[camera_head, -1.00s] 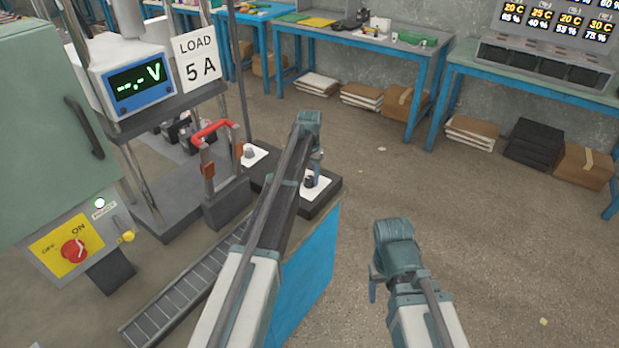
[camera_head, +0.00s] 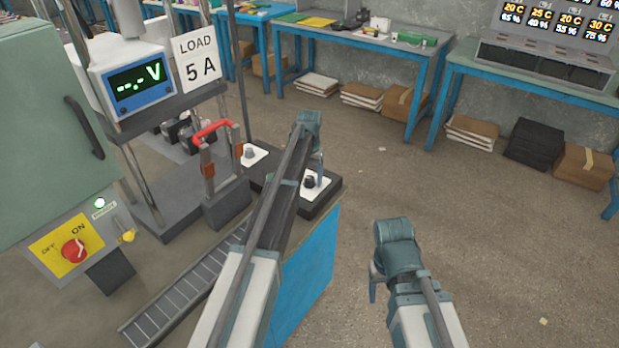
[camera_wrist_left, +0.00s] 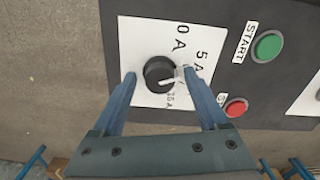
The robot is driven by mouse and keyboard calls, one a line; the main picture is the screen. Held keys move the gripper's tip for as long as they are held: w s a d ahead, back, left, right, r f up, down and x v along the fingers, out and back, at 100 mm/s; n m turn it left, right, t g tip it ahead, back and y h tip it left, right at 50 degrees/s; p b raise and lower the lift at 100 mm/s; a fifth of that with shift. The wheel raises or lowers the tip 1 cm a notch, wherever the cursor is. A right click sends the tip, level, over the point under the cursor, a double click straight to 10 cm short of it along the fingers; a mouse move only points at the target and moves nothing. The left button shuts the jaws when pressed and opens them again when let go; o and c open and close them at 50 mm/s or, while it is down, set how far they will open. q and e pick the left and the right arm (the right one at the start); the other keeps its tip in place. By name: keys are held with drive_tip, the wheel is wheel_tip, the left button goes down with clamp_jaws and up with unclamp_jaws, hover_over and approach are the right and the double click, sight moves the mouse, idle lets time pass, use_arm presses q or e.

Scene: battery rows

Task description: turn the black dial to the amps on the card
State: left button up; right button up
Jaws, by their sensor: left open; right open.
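The black dial (camera_wrist_left: 159,75) sits on a white plate marked 0 A, 5 A and what looks like 15 A, on a dark panel. Its pale pointer mark faces right in the left wrist view, roughly between the 5 A and the lower mark. The dial also shows in the head view (camera_head: 309,182). My left gripper (camera_wrist_left: 159,76) is open, with one finger on each side of the dial; I cannot tell if they touch it. The card (camera_head: 197,59) reads LOAD 5 A. My right gripper (camera_head: 376,280) is open and empty, above the floor.
A green START button (camera_wrist_left: 268,46) and a red button (camera_wrist_left: 236,107) lie right of the dial plate. A meter (camera_head: 136,82) shows dashes and V. A red-handled switch (camera_head: 213,130) and a grey knob (camera_head: 249,151) stand left of my left arm.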

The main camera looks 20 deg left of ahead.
sight(309, 178)
use_arm(q)
drive_tip(key=shift+r, duration=0.1)
wheel_tip(309, 178, up, 14)
drive_tip(key=p, duration=1.4)
drive_tip(key=shift+f, duration=0.2)
drive_tip(key=s+d, duration=0.5)
drive_tip(key=s, duration=0.7)
drive_tip(key=s+d+m, duration=0.1)
drive_tip(key=s+d, duration=0.5)
drive_tip(key=s, duration=0.6)
drive_tip(key=s+d+m+y, duration=0.1)
drive_tip(key=s+d, duration=0.5)
drive_tip(key=s, duration=0.6)
drive_tip(key=shift+s, duration=0.15)
